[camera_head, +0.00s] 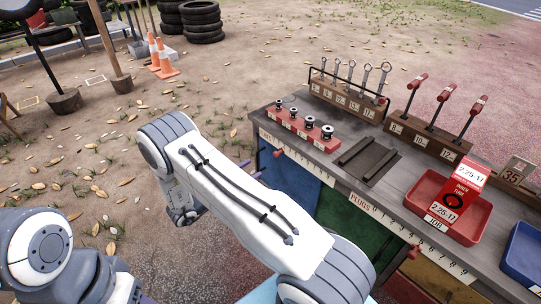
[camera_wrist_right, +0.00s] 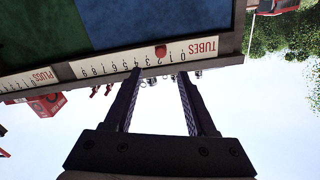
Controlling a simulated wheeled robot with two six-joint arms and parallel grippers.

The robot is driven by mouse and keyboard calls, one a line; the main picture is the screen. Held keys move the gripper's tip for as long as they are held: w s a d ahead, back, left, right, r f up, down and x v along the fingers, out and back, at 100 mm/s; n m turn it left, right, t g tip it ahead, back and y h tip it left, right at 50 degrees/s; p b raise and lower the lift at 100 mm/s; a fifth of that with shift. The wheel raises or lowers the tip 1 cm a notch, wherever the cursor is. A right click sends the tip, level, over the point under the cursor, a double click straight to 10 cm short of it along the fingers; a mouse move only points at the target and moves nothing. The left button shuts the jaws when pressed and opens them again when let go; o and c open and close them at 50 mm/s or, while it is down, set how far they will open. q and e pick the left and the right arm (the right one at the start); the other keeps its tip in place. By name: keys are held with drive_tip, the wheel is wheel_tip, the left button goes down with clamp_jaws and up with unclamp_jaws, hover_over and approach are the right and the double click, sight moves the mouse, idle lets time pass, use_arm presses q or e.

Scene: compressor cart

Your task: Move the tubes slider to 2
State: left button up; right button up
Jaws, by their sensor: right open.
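The tubes slider is a small red knob (camera_head: 278,153) on the scale along the workbench's front edge, near its left end. In the right wrist view, upside down, the red tubes slider (camera_wrist_right: 161,51) sits on the white TUBES strip (camera_wrist_right: 110,64), left of the 0, in the low numbers; its exact mark is unclear. My right gripper (camera_wrist_right: 159,73) is open and empty, its two dark fingers apart on either side of the slider's line. In the head view my right gripper (camera_head: 252,169) is mostly hidden behind my arm.
The workbench (camera_head: 345,165) holds a red plug rack (camera_head: 300,128), a wrench rack (camera_head: 345,98), red-handled levers (camera_head: 435,115) and a red bin (camera_head: 425,190). A PLUGS scale (camera_head: 385,218) with another red knob (camera_head: 413,251) continues right along the edge. Open ground lies left.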

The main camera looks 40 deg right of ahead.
sight(275, 155)
drive_tip(key=d, duration=0.9)
drive_tip(key=shift+w+d+b, duration=0.15)
drive_tip(key=shift+w+b, duration=0.2)
drive_tip(key=shift+w, duration=0.05)
clamp_jaws()
idle(0.9)
